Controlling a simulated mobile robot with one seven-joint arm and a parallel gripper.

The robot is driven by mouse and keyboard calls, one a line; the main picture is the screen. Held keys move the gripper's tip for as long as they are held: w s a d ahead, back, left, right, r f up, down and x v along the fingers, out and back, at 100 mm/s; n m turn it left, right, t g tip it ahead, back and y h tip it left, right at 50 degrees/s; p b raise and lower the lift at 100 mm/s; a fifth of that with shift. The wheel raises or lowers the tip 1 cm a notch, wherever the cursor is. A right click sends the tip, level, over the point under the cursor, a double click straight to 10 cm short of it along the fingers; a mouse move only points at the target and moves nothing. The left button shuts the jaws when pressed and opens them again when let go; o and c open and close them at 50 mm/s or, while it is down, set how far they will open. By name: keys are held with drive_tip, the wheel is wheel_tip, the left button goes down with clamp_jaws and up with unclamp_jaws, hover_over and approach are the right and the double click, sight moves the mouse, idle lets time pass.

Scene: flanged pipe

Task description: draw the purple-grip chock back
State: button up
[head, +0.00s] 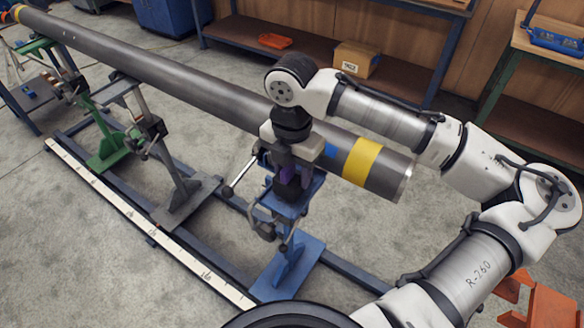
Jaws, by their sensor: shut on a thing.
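My gripper (290,185) points down at the near side of the long grey pipe (225,95), above the blue pipe stand (290,262). It is shut on the purple-grip chock (287,173), of which only a little purple shows between the dark fingers. The rest of the chock is hidden by my gripper. The pipe lies across the stands and carries a yellow band (362,161) and a blue patch (331,149) near its right end. I cannot tell whether the chock touches the pipe.
A grey stand (185,195) and a green stand (108,148) stand farther left on the floor rails. A white measuring strip (120,205) runs along the front rail. Behind are a shelf with a cardboard box (355,60) and an orange tray (274,41). An orange frame (540,305) is at lower right.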

drive_tip(key=shift+f, duration=0.35)
drive_tip(key=shift+r, duration=0.1)
idle(0.9)
idle(0.4)
drive_tip(key=o, duration=1.2)
drive_tip(key=shift+c, duration=0.2)
drive_tip(key=shift+r+p, duration=3.35)
drive_tip(key=shift+r, duration=0.2)
